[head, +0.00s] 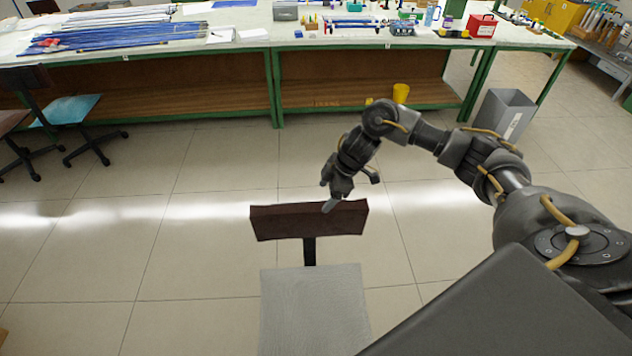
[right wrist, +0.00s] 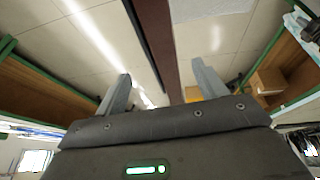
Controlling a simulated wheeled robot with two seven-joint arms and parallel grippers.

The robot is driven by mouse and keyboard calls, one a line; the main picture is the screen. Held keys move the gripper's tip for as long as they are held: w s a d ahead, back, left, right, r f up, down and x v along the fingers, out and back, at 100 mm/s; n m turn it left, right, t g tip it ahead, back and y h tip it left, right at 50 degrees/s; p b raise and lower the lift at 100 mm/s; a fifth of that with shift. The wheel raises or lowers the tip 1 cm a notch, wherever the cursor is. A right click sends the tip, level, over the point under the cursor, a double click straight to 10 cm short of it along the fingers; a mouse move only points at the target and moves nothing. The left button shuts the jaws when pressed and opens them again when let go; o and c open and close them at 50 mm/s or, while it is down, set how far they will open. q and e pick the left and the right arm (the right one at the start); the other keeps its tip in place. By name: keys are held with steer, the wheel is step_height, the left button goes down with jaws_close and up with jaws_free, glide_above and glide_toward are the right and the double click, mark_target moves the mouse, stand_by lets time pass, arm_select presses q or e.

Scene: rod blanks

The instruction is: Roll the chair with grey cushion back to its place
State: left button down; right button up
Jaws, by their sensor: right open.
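The chair with grey cushion stands on the floor in front of me. In the head view its flat grey seat (head: 314,308) is at the bottom middle, with its dark brown backrest (head: 290,222) beyond it. The chair's base is out of sight. My right gripper (head: 329,204) points down at the backrest's top edge, right of its middle. In the right wrist view the two fingers of the right gripper (right wrist: 160,92) are apart, and the brown backrest (right wrist: 157,35) runs between them with gaps on both sides. My left gripper is not in view.
A long green-framed workbench (head: 270,43) with rods and tools on top stands across the back. A chair with a blue seat (head: 72,109) and another chair are at the left. A grey bin (head: 505,118) stands at the right. The tiled floor between is clear.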

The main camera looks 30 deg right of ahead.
mark_target(316, 206)
steer(key=shift+s, duration=0.2)
steer(key=shift+w+a+f, duration=0.2)
steer(key=shift+a+f, duration=0.4)
steer(key=shift+f, duration=0.3)
steer(key=p+x, duration=0.1)
steer(key=x, duration=0.6)
steer(key=shift+w, duration=0.1)
steer(key=shift+w+a+f, duration=0.15)
steer(key=shift+w+f, duration=0.05)
steer(key=shift+f, duration=0.35)
steer(key=shift+a+f, duration=0.1)
steer(key=shift+f, duration=0.1)
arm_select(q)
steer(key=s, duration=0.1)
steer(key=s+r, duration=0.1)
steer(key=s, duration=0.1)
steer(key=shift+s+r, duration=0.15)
arm_select(e)
jaws_close()
